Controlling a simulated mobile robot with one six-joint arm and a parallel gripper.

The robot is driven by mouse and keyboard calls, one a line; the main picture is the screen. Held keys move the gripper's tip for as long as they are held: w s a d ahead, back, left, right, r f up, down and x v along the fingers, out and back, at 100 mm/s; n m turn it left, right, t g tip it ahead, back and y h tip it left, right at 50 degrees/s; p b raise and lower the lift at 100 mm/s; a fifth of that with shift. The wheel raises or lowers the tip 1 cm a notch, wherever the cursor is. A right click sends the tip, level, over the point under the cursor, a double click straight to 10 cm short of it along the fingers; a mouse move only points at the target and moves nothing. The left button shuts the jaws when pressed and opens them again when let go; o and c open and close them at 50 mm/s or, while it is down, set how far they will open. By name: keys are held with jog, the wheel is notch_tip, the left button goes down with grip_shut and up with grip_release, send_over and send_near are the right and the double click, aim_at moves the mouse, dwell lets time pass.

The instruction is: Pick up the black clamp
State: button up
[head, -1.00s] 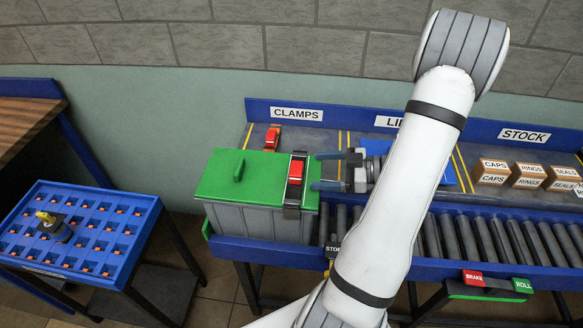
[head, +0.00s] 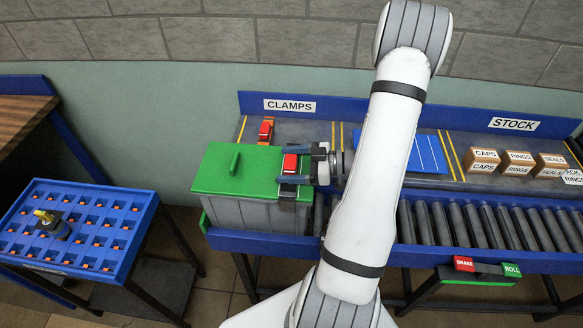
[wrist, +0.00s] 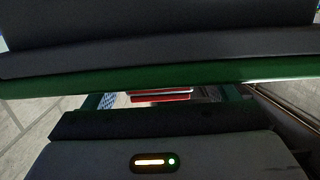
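The black clamp (head: 290,162), with a red lever on top, sits over the right end of the green lid of a grey box (head: 215,180). My gripper (head: 283,165) reaches in from the right. Its blue fingers are open, one on the far side of the red lever and one on the near side. Whether they touch the clamp cannot be told. In the wrist view the red lever (wrist: 160,97) shows as a thin strip between the fingers. My gripper hides part of the clamp.
An orange-red clamp (head: 265,130) stands behind the box under the CLAMPS sign. A roller conveyor (head: 470,230) runs to the right, with small labelled boxes (head: 500,162) behind it. A blue tray table (head: 75,230) with a yellow-topped part stands at left.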

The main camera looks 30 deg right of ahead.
aim_at(291, 163)
jog(key=c, duration=1.1)
jog(key=shift+r, duration=0.1)
jog(key=shift+r+b, duration=0.4)
jog(key=shift+r, duration=4.55)
